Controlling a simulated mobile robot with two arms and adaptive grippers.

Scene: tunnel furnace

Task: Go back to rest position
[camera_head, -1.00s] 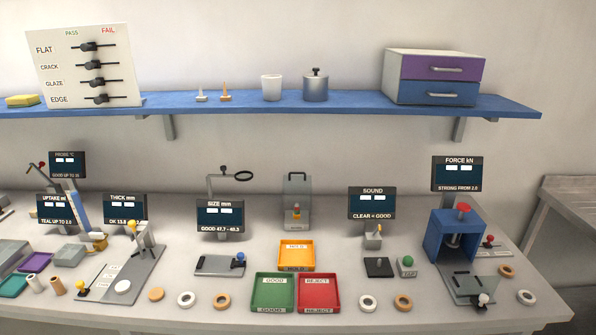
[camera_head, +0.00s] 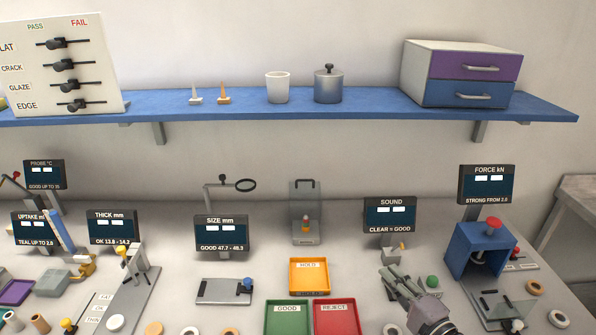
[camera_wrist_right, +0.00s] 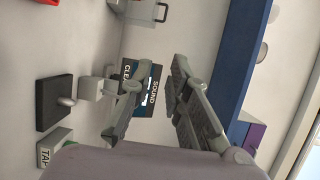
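My right gripper (camera_head: 398,278) comes up from the bottom edge in the head view, in front of the SOUND display (camera_head: 389,214). In the right wrist view its two fingers (camera_wrist_right: 155,82) stand apart with nothing between them. The SOUND display (camera_wrist_right: 139,88) shows beyond the fingers there. The gripper hides part of the sound station in the head view. My left gripper is not in view.
The blue press (camera_head: 480,250) stands right of my right gripper. A yellow HOLD tray (camera_head: 310,289), a green GOOD tray (camera_head: 287,328) and a red REJECT tray (camera_head: 337,328) lie to its left. A blue shelf (camera_head: 350,113) spans the wall above.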

